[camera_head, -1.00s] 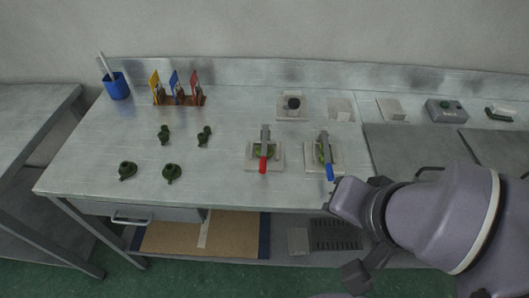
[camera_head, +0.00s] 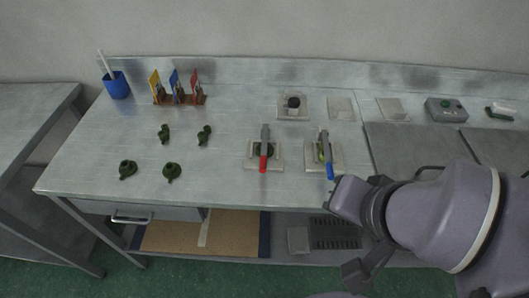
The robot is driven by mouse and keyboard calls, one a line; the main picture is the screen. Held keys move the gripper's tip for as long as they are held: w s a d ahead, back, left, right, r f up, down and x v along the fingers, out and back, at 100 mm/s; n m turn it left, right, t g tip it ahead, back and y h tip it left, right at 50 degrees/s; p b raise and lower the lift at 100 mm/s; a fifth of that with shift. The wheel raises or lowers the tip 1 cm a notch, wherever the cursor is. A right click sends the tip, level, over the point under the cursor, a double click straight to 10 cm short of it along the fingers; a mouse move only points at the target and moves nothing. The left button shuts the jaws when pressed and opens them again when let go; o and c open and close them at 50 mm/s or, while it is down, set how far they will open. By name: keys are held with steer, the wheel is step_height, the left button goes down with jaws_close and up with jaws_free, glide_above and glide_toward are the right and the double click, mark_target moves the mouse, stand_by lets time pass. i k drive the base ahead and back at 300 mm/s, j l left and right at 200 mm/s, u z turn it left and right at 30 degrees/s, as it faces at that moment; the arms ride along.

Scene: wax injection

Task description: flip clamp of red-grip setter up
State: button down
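The red-grip setter (camera_head: 263,164) is a small clamp with a grey lever and red handle. It sits on a pale square plate (camera_head: 248,163) near the table's front middle. Its handle lies toward the front edge, over a dark green piece. The blue-grip setter (camera_head: 330,171) is on a similar plate to its right, its handle also pointing frontward. The end of my arm is at the lower right, in front of the table edge and apart from the red-grip setter. My gripper's fingers cannot be made out clearly, and nothing is visibly held.
Several dark green pieces (camera_head: 172,172) stand on the left of the metal table (camera_head: 90,160). A button box (camera_head: 447,110) is at the back right.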

mark_target(263, 144)
steer(key=k+j, duration=0.1)
steer(key=j, duration=0.35)
steer(key=k+j, duration=0.1)
steer(key=j, duration=0.35)
steer(key=k+j, duration=0.1)
steer(key=j, duration=0.3)
steer(key=k+j, duration=0.1)
steer(key=j, duration=0.35)
